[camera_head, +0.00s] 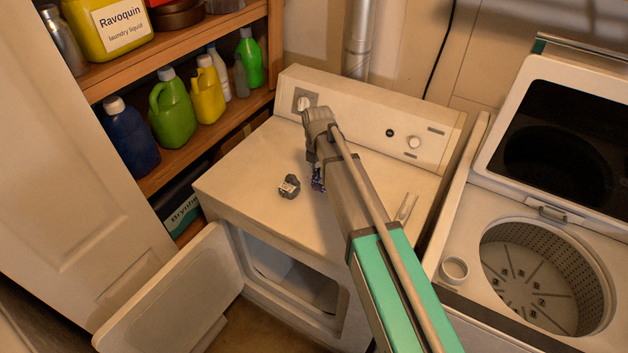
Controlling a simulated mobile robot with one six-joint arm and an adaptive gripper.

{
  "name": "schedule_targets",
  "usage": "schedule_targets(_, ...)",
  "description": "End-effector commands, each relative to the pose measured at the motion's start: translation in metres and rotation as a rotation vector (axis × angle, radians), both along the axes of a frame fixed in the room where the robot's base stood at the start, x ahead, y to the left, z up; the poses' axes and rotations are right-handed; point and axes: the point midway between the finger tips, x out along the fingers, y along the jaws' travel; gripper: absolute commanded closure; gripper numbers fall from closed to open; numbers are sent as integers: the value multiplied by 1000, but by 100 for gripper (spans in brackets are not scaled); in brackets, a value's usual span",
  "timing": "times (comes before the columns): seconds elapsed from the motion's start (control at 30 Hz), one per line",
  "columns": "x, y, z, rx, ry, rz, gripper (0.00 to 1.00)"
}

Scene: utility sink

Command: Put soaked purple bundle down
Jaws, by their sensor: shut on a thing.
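The purple bundle (317,181) shows as a small dark purple patch beside my arm, above or against the white top of the dryer (240,182). Most of it is hidden behind my arm. My gripper (314,164) points down at the far end of the arm and is shut on the bundle. Its fingers are largely covered by the arm link, and I cannot tell whether the bundle touches the dryer top.
A small grey object with a pale label (289,187) lies left of the bundle. A small pale item (406,207) lies right of my arm. The dryer door (175,295) hangs open. An open washer (545,275) stands right; a bottle shelf (190,145) stands left.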

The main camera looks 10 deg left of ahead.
Motion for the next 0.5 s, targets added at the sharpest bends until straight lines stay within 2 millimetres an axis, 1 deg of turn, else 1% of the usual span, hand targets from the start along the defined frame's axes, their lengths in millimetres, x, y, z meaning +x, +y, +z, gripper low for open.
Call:
schedule_targets(0.37, 1, 0, -1, 0, 0, -1, 100)
schedule_targets(0.5, 4, 1, -5, 0, 0, -1, 100)
